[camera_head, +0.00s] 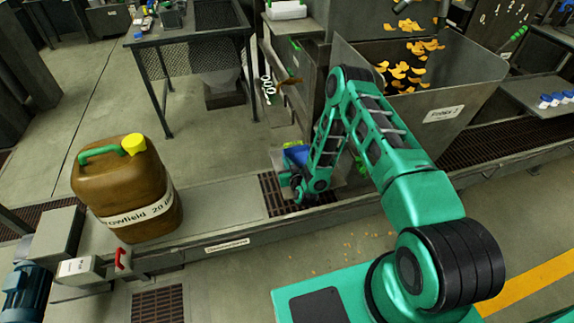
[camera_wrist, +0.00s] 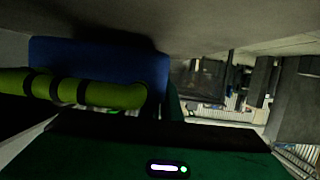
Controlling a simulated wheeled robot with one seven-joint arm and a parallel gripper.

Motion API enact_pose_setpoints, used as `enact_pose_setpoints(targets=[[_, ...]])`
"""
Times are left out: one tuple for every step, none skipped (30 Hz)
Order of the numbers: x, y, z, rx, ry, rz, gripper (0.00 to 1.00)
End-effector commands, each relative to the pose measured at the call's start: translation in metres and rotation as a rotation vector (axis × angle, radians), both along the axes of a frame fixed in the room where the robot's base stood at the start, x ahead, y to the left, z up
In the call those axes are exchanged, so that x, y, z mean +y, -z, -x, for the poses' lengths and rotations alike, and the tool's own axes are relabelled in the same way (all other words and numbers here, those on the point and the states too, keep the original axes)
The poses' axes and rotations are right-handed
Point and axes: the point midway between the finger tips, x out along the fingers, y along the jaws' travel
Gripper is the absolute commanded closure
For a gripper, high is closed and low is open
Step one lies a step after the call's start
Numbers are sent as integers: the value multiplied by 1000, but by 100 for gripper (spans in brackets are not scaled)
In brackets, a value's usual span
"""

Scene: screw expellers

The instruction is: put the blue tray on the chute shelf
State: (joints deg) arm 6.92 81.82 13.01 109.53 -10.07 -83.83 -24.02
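A blue thing, likely the blue tray (camera_head: 298,155), shows in the head view at the end of my arm, mostly hidden behind it. My gripper (camera_head: 290,176) is low beside the machine, close to this blue thing. In the wrist view a plain blue face (camera_wrist: 100,58) fills the upper left, close to the camera. A yellow-green bar with black bands (camera_wrist: 110,94) crosses in front of it. My fingertips cannot be made out, so I cannot tell whether they hold the blue thing. A grey plate (camera_head: 336,178) lies around my gripper, perhaps the chute shelf; its identity is unclear.
A brown jerrycan (camera_head: 125,200) with a yellow cap stands on the ledge at left. A steel hopper (camera_head: 435,115) with orange chips is behind my arm. Floor gratings (camera_head: 275,195) lie beneath the gripper. Grey surfaces crowd the wrist view's top.

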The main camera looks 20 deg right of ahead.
Motion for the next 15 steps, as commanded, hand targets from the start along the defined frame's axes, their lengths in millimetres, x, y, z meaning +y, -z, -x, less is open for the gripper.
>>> enact_pose_setpoints(targets=[[1,7,0,0,-1,0,100],[1,9,0,0,-1,0,100],[1,11,0,-1,-1,-1,100],[1,11,0,-2,-1,-1,100],[0,11,0,-2,0,-1,100],[0,11,0,-2,0,-1,100],[0,11,0,-1,0,-1,100],[0,11,0,-1,0,-1,100],[0,11,0,0,0,-1,92],[0,11,0,0,0,-1,85],[0,11,0,0,0,-1,78],[0,11,0,0,0,-1,78],[0,11,0,0,0,-1,78],[0,11,0,0,0,-1,78],[0,11,0,-1,0,-1,78]])
